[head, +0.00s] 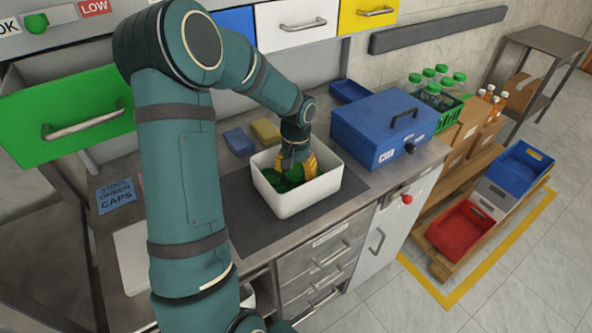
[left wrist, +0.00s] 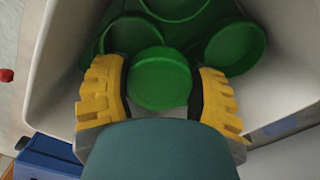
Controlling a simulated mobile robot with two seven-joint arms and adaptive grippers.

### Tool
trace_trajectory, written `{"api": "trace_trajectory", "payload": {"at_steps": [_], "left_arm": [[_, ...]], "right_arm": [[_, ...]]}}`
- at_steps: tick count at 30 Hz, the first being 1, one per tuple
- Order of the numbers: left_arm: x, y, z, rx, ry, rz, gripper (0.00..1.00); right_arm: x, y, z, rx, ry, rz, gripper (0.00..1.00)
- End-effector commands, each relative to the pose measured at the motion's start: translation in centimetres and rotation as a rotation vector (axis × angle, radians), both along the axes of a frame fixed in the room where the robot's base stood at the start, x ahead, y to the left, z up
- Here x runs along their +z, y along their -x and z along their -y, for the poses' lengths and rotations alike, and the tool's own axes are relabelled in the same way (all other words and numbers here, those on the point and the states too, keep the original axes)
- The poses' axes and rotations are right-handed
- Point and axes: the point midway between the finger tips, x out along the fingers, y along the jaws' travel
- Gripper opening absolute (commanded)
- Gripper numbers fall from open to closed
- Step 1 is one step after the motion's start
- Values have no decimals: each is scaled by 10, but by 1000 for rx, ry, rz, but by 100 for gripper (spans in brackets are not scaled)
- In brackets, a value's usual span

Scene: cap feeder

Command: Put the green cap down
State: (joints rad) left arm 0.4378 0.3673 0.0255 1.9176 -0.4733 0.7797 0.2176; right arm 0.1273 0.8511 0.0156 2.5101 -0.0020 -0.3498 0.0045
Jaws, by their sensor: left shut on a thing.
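My left gripper (head: 297,164) reaches down into a white bin (head: 306,200) on the counter. Its yellow fingers also show in the left wrist view (left wrist: 160,92), shut on a green cap (left wrist: 160,76). The held cap is round and sits low in the bin, close to several other green caps (left wrist: 237,47). I cannot tell whether the held cap touches them. In the head view, green caps (head: 285,182) show beside the fingers, partly hidden by them. My right gripper is not in view.
The bin stands on a dark mat (head: 246,219). A blue case (head: 380,128) is to its right; a yellow sponge (head: 266,131) and a blue one (head: 239,141) lie behind. An open green drawer (head: 70,118) juts out at left. Bottles with green tops (head: 432,95) stand beyond the case.

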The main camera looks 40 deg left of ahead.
Motion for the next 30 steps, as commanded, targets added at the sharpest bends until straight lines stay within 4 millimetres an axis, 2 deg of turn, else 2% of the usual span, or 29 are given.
{"api": "trace_trajectory", "payload": {"at_steps": [3,4,6,15,19,23,30], "left_arm": [[-4,0,0,0,0,-1,49],[-4,0,0,0,0,-1,70],[-3,0,0,0,0,-1,92],[-2,0,0,0,0,0,92],[6,0,0,0,-1,2,92],[26,-1,0,1,-1,3,92],[77,-1,-1,1,-1,4,92]], "right_arm": [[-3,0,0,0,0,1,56],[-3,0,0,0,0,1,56],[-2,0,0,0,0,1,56],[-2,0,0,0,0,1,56],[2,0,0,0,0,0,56],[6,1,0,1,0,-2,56],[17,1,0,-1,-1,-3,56]]}}
